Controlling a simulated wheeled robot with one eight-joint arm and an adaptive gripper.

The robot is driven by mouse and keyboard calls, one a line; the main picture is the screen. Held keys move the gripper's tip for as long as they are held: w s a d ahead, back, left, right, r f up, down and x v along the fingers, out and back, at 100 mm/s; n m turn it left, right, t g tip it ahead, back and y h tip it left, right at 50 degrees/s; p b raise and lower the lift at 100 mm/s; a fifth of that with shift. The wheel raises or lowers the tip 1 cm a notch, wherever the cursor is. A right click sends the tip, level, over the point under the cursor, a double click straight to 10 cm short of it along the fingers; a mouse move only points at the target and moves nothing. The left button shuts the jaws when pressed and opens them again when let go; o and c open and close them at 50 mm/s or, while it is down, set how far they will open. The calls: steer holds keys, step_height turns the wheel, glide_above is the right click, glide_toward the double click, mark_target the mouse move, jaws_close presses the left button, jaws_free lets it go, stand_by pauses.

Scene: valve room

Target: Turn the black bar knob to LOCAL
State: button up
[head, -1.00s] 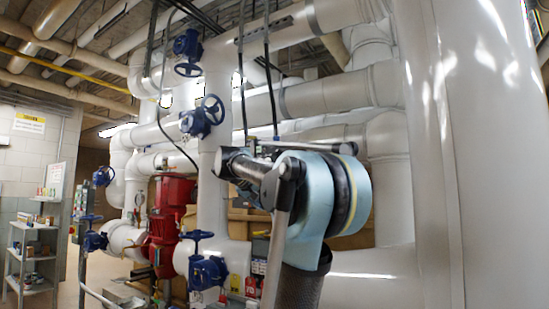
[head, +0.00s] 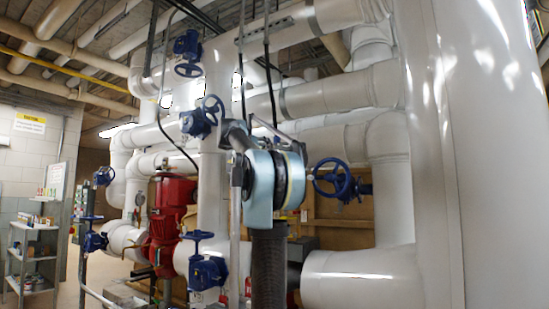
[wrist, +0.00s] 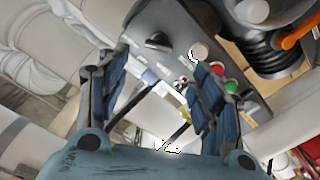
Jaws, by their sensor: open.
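The black bar knob (wrist: 158,41) sits on the face of a grey control box (wrist: 180,20) in the upper middle of the wrist view. The box looks tilted there. My gripper (wrist: 158,68) is open, with its two blue-grey padded fingers apart and nothing between them. The knob lies beyond the fingertips, between their lines and apart from both. The right finger overlaps part of the box near its buttons. The knob's labels are not readable. In the head view my arm stands before the pipes, and I cannot make out the knob or my fingers.
White (wrist: 198,52), red (wrist: 217,67) and green (wrist: 231,87) buttons sit on the box, right of the knob. A dark ribbed part with an orange piece (wrist: 298,37) is at upper right. A blue handwheel valve (head: 338,181) and large white pipes (head: 365,280) stand near my arm.

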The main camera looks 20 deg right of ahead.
steer(key=x, duration=1.2)
steer(key=shift+c, duration=0.6)
steer(key=c, duration=1)
